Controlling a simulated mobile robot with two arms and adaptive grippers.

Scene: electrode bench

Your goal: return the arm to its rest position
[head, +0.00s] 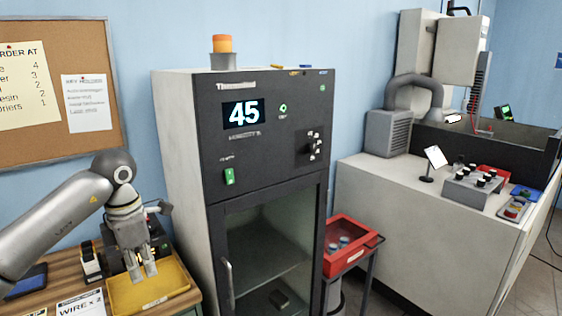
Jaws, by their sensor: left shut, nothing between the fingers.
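My left arm comes in from the left in the head view, and my left gripper (144,275) points down over a yellow tray (165,297) on the wooden bench. Its fingers are shut with nothing between them. The fingertips overlap the back part of the tray in the picture; I cannot tell whether they touch it. My right gripper is not in view.
A tall grey cabinet (183,170) showing 45 stands right of the bench, its glass door shut. Dark devices (92,266) sit behind the tray. A red bin (345,262) stands on a stand beside a large white machine (420,225).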

